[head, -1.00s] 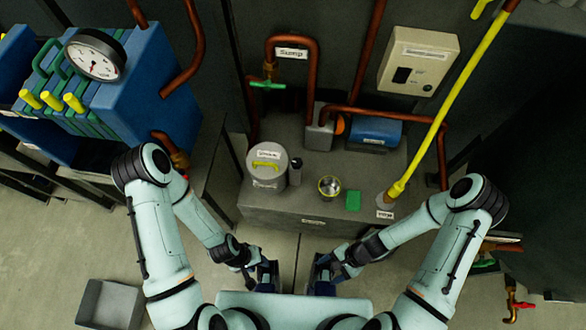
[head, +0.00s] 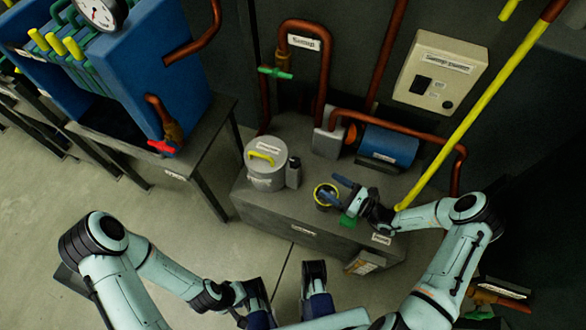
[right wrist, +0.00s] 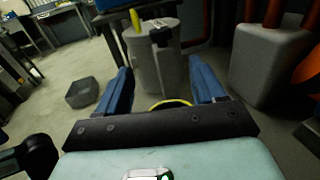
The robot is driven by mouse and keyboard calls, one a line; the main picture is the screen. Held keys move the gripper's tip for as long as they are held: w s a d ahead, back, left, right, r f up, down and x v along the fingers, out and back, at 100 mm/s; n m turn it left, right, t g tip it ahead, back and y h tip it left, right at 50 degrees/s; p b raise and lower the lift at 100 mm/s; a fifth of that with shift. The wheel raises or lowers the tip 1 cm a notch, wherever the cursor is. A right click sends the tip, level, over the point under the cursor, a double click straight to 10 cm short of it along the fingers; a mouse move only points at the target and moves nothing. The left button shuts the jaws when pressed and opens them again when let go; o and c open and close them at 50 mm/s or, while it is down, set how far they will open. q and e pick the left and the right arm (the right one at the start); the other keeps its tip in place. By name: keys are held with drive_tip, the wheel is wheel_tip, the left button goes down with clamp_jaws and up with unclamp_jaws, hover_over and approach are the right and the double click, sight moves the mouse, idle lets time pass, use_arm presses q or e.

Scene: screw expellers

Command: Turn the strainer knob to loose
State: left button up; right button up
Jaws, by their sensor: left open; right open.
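The strainer is a grey cylinder (head: 266,181) with a label and a yellow bar knob (head: 263,157) on its lid, at the left of the grey bench top. My right gripper (head: 336,190) is open over the bench, beside the yellow-rimmed cup and right of the strainer, apart from the knob. In the right wrist view its blue fingers (right wrist: 163,88) stand apart, with the cylinder (right wrist: 148,70) beyond them. My left gripper (head: 288,290) is open and empty in front of the bench.
A small dark grey bottle (head: 293,173) stands close to the strainer's right side. A yellow-rimmed cup (head: 321,190) and a green block (head: 348,221), both partly hidden, are by my right gripper. A blue motor (head: 388,145) and brown pipes (head: 325,75) stand behind.

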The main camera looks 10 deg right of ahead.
sight(295, 163)
use_arm(q)
drive_tip(key=shift+w+f+b, duration=0.3)
drive_tip(key=shift+f+b, duration=0.3)
drive_tip(key=shift+b, duration=0.1)
use_arm(e)
drive_tip(key=x, duration=1.3)
drive_tip(key=shift+w+a, duration=0.1)
drive_tip(key=shift+w, duration=0.05)
